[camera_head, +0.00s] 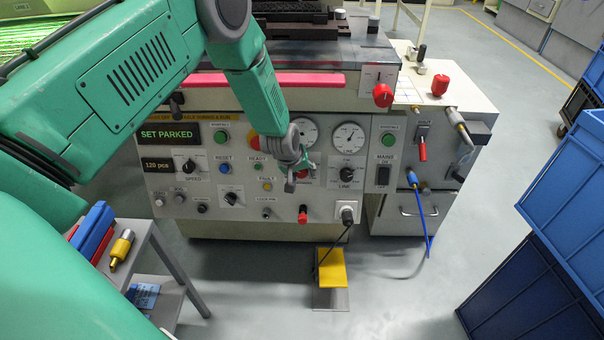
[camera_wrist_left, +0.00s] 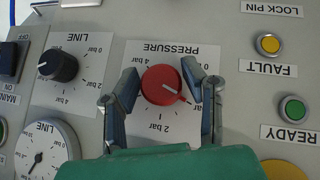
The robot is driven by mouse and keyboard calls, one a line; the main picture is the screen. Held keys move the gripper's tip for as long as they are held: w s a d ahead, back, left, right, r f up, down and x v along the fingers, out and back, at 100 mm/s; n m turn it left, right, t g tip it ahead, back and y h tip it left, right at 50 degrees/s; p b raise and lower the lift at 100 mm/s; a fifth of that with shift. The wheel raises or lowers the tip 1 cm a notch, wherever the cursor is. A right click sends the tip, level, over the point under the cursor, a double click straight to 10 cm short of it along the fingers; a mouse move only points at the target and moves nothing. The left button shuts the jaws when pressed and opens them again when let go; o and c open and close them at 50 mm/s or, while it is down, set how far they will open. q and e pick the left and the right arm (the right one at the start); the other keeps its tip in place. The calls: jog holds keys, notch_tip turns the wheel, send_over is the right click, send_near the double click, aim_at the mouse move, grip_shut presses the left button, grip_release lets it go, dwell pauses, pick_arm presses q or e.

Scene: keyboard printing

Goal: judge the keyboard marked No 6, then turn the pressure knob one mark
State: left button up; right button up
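The red pressure knob (camera_wrist_left: 161,84) sits on a white dial plate marked PRESSURE, upside down in the left wrist view. Its white pointer line points right in that view, toward the dial marks. My left gripper (camera_head: 300,174) is in front of the machine's panel, and its fingers (camera_wrist_left: 163,78) stand on either side of the knob with narrow gaps visible. In the head view the gripper hides most of the knob. A dark, keyboard-like object (camera_head: 298,14) shows at the top edge on the machine; no No 6 mark is legible. My right gripper is not in view.
The panel holds a black line knob (camera_head: 347,174), two gauges (camera_head: 349,136) and a SET PARKED display (camera_head: 171,134). A red valve knob (camera_head: 383,95) juts out above. Blue crates (camera_head: 560,190) stand at right; a grey cart (camera_head: 165,262) stands at lower left.

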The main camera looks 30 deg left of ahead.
pick_arm(q)
jog(key=c, duration=0.5)
jog(key=shift+c, duration=0.2)
jog(key=shift+r+m+g+y+p, duration=0.1)
jog(key=shift+m+g+y+p, duration=0.2)
jog(key=shift+m+y+p, duration=0.25)
jog(key=shift+w+d+y+p, duration=0.1)
jog(key=shift+y+p, duration=0.25)
jog(key=shift+y, duration=0.1)
jog(key=shift+m+g+y+b, duration=0.45)
jog(key=shift+m+g+y, duration=0.15)
jog(key=shift+m+g, duration=0.1)
jog(key=shift+m+g+y+b, duration=0.3)
jog(key=shift+m+y+b, duration=0.15)
jog(key=shift+y+b, duration=0.2)
